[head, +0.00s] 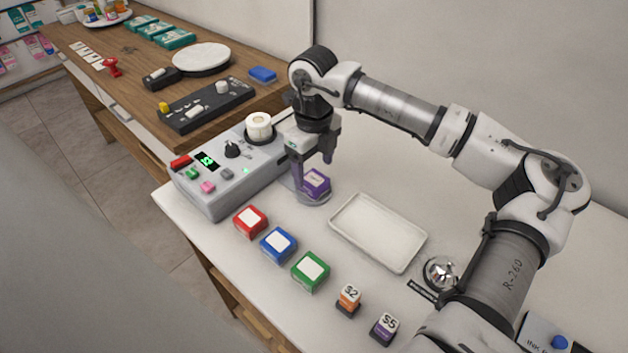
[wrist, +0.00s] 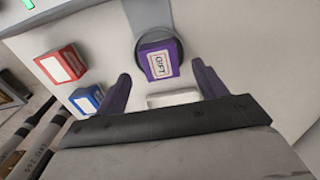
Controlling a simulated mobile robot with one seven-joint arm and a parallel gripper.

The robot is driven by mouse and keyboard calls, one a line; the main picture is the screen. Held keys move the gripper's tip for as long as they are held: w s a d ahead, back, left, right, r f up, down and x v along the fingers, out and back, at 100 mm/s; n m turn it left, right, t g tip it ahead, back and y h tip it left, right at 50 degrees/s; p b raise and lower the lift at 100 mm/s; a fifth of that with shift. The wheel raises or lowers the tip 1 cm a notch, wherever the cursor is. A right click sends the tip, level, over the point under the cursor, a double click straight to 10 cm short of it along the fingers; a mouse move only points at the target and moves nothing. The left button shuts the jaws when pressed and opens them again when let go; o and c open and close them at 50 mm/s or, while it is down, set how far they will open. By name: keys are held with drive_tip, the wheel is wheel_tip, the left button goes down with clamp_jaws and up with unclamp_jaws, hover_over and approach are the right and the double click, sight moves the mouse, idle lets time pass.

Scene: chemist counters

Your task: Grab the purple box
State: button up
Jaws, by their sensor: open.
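The purple box (head: 316,181) sits on a round grey pad at the right end of the grey machine on the white counter. In the wrist view the purple box (wrist: 159,61) shows a white label reading "GIFT" and lies just ahead of the fingertips, between their lines. My gripper (head: 313,160) is above the box, pointing down. In the wrist view my gripper (wrist: 160,82) has its two purple fingers spread wide with nothing between them. One finger hides part of the box in the head view.
The grey machine (head: 226,194) with buttons and a dial stands left of the box. Red (head: 251,221), blue (head: 278,244) and green (head: 310,270) boxes line the counter's front. An empty white tray (head: 378,232) lies to the right.

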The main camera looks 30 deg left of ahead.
sight(314, 179)
drive_tip(key=shift+f+p, duration=0.4)
drive_tip(key=shift+f, duration=1.3)
drive_tip(key=c, duration=1.2)
drive_tip(key=shift+r, duration=0.1)
